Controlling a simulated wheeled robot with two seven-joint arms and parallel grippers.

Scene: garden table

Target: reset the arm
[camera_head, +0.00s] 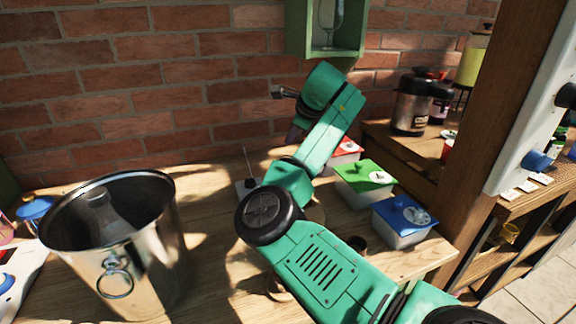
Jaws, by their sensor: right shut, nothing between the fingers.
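My green right arm reaches in from the bottom right and bends up over the table toward the brick wall. Its gripper (280,94) is at the upper end of the arm, small and dark, pointing left in front of the bricks. It is shut and empty, held above the wooden table (215,255) and apart from the things on it. My left gripper is out of the picture.
A metal bucket (150,270) with a bottle inside stands at the left. Boxes with red (347,146), green (365,175) and blue (402,215) lids stand right of my arm. A green wall shelf (297,25) hangs above. A wooden post (495,120) stands right.

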